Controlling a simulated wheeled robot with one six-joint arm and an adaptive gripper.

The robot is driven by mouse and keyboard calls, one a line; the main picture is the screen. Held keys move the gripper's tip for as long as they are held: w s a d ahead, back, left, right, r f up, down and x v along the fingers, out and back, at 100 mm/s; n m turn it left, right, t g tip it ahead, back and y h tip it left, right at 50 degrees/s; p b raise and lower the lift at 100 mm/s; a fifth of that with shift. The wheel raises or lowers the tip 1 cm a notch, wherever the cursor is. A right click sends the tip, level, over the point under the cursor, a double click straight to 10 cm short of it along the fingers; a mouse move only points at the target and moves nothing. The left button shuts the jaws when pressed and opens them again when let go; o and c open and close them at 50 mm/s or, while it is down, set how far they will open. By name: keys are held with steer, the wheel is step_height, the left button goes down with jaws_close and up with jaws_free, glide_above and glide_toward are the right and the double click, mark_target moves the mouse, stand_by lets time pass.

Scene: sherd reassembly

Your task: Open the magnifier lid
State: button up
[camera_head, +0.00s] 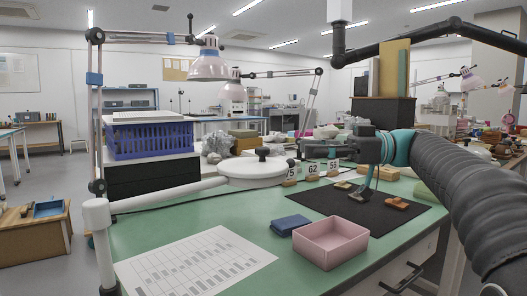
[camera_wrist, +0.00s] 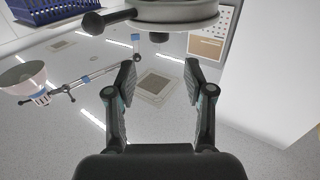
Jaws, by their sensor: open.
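The magnifier (camera_head: 250,172) is a round white head on a white arm over the green bench; its lid appears flat and closed on top. In the head view my gripper (camera_head: 338,149) is to the right of the magnifier, partly unclear against clutter.
A pink tray (camera_head: 331,244), a blue block (camera_head: 290,225) and a printed sheet (camera_head: 194,264) lie on the bench. Sherds lie on a black mat (camera_head: 330,207). Number cards (camera_head: 312,170) stand behind the mat. A lamp (camera_head: 209,65) hangs above; a blue basket (camera_head: 150,140) is at left.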

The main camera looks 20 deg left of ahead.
mark_target(263, 149)
steer(key=x, duration=1)
steer(key=shift+a+f, duration=0.1)
steer(key=shift+a, duration=0.05)
jaws_close()
